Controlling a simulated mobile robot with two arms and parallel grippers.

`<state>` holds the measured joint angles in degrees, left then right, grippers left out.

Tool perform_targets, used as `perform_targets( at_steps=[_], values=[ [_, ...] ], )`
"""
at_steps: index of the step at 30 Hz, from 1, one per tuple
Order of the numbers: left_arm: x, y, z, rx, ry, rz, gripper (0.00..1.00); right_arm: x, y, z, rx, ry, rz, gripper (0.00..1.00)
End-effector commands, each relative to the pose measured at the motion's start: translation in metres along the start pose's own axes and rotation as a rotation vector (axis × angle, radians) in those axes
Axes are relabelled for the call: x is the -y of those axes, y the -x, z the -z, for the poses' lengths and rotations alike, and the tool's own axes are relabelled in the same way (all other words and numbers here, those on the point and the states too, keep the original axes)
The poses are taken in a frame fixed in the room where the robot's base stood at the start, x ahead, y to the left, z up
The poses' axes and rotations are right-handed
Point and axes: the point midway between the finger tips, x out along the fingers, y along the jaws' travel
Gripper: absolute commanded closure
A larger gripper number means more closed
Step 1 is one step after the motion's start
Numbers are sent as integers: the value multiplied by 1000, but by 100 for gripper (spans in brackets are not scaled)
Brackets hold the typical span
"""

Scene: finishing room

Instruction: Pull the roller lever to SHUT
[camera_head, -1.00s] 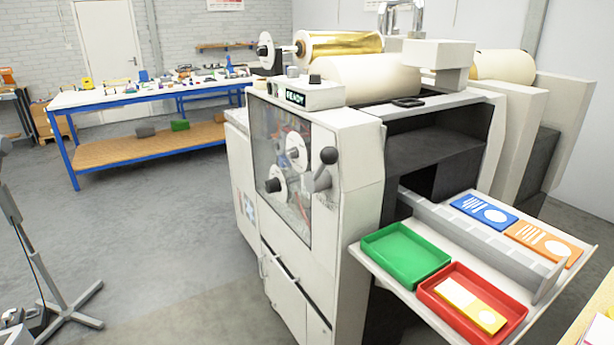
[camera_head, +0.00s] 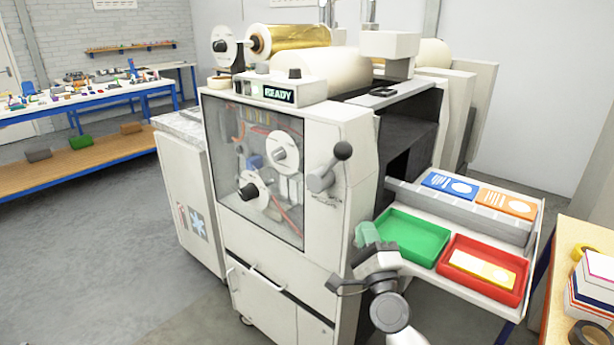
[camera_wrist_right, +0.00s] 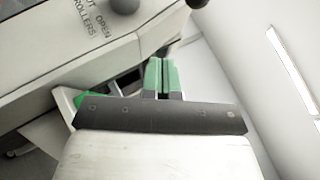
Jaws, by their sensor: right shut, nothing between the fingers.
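The roller lever (camera_head: 329,172) is on the right part of the machine's front. It has a grey arm slanting up and right to a dark ball knob (camera_head: 342,150). My left gripper is not in view.
The machine's panel (camera_head: 279,93) reads "READY". A side shelf holds a green tray (camera_head: 412,237) and a red tray (camera_head: 482,268) with a yellow card. A table (camera_head: 571,232) with stacked items stands at the right. The floor at left is clear.

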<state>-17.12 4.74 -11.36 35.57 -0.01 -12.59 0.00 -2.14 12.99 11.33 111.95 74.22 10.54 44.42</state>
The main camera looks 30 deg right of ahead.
Motion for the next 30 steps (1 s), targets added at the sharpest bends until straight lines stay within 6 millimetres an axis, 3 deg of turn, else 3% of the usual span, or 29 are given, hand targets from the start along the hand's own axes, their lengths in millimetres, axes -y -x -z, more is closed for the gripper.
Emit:
perform_targets(
  at_steps=[4, 17, 30],
  values=[
    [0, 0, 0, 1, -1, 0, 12, 15, -3, -1, -1, -43, 36, 100],
    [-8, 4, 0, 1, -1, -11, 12, 16, -12, -2, 1, -41, 35, 100],
    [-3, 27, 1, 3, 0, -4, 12, 20, -99, -2, 0, -39, 35, 100]
  ],
)
